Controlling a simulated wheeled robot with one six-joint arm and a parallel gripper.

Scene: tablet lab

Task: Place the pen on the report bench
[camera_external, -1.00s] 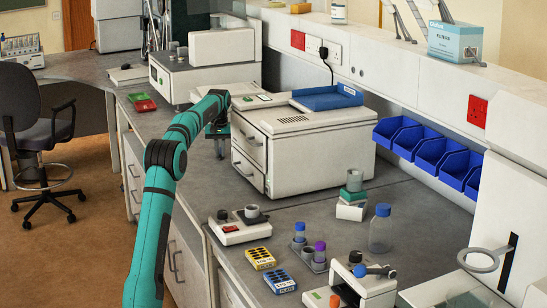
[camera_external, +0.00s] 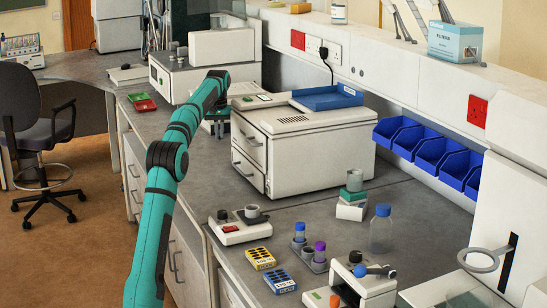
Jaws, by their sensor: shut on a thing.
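My teal arm reaches from the bottom of the view to the far part of the grey bench. My gripper (camera_external: 217,129) is at its end, just left of the white drawer cabinet and partly hidden by the arm. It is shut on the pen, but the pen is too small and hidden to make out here. The grey bench top (camera_external: 300,213) runs from the front right to the back left. No label shows which part is the report bench.
The white drawer cabinet (camera_external: 300,150) stands close to the right of my gripper. A white instrument (camera_external: 205,75) is behind it. Red and green trays (camera_external: 144,104) lie to the left. Vial racks (camera_external: 260,258) and a bottle (camera_external: 381,232) stand in front. An office chair (camera_external: 38,140) is at left.

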